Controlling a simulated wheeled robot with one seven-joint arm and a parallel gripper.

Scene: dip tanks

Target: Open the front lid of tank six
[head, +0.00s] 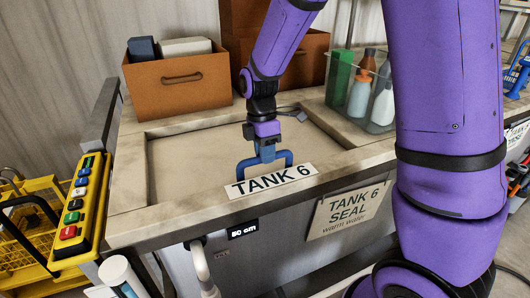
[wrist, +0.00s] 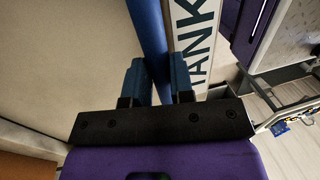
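Tank six (head: 150,235) stands in front of me with a beige rim. Its front lid (head: 185,165) is a flat beige panel lying down inside the rim; it also fills the left of the wrist view (wrist: 60,60). A blue bar handle (head: 286,158) sits near the lid's front edge, behind the "TANK 6" label (head: 272,181). My gripper (head: 265,153) points down at the handle. In the wrist view, the handle bar (wrist: 148,30) runs between my two blue fingers (wrist: 156,75), which appear to press on both its sides. The fingertip contact is partly hidden.
An orange-brown box (head: 178,85) and a clear bin of bottles (head: 362,90) stand on the tank's back part. A yellow button panel (head: 82,205) is at the left edge. A "TANK 6 SEAL" sign (head: 348,210) hangs on the front, near a pale pipe (head: 200,265).

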